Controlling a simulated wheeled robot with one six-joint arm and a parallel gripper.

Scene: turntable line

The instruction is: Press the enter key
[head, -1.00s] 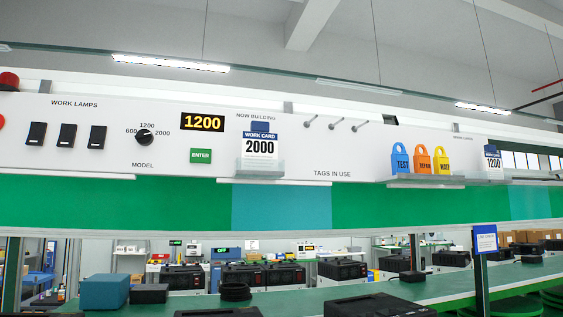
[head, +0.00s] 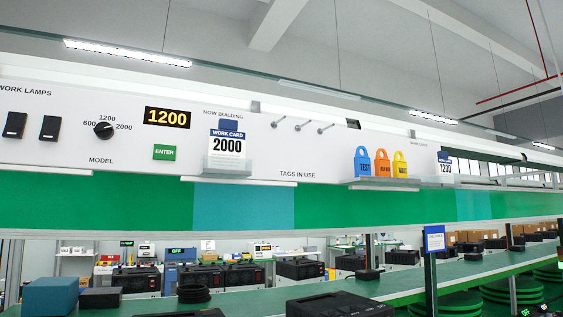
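The green enter key (head: 164,152), lettered ENTER, sits on the white panel in the head view, below a display (head: 167,117) that reads 1200. Left of it is the black model dial (head: 103,130), with 600, 1200 and 2000 printed around it; its pointer setting is too small to be sure of. Right of the key, a work card (head: 227,146) reading 2000 stands in a clear holder under NOW BUILDING. My gripper is not in view.
Black lamp switches (head: 49,128) are at the left. Several bare pegs (head: 301,125) are above TAGS IN USE. Blue, orange and yellow tags (head: 381,163) stand on a ledge at right. Below, a green bench (head: 260,302) holds black boxes and a blue box (head: 50,296).

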